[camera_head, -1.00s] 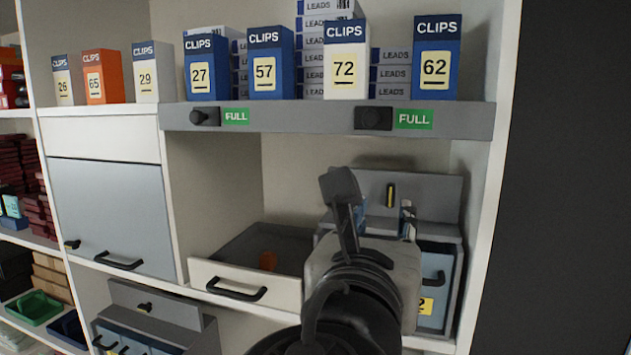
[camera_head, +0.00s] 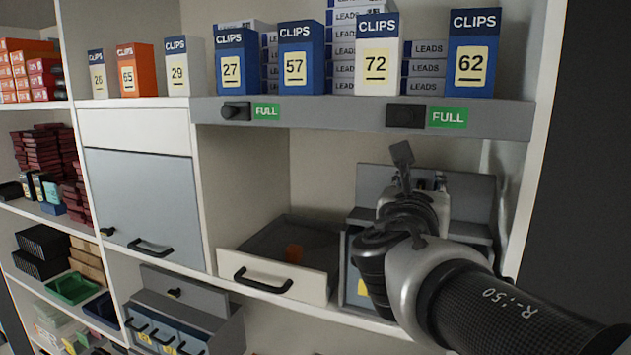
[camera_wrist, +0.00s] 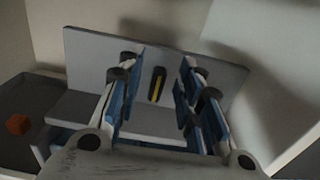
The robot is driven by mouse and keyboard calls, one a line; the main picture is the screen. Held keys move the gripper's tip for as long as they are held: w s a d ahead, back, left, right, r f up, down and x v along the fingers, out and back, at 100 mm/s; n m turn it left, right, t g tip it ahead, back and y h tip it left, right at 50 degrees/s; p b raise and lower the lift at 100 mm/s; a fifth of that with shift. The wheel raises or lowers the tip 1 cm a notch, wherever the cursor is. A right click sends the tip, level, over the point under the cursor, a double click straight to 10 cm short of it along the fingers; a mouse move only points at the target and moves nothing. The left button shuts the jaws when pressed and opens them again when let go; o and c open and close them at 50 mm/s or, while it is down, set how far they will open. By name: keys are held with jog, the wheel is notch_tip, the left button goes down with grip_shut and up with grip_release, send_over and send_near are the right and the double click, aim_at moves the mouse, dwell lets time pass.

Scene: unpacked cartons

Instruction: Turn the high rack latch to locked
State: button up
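The high rack's latch (camera_wrist: 157,84) is a dark upright knob with a yellow stripe on the grey back panel (camera_wrist: 90,60) of a small rack in the right bay. In the wrist view it shows between my gripper's (camera_wrist: 157,72) two blue-padded fingers, which are spread apart and hold nothing. The fingers appear short of the panel; the exact gap is hard to tell. In the head view my gripper (camera_head: 422,172) is in front of the panel (camera_head: 375,180) and largely hides the latch.
A shelf edge (camera_head: 300,110) with black knobs and green FULL labels runs above my gripper. An open drawer (camera_head: 270,275) with an orange item juts out at left. The shelf's side wall (camera_head: 535,150) is close on the right. A lower rack has its own latch (camera_head: 174,293).

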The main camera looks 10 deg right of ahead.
jog(key=shift+w+d, duration=0.2)
jog(key=shift+w, duration=0.05)
jog(key=shift+c, duration=0.3)
grip_shut()
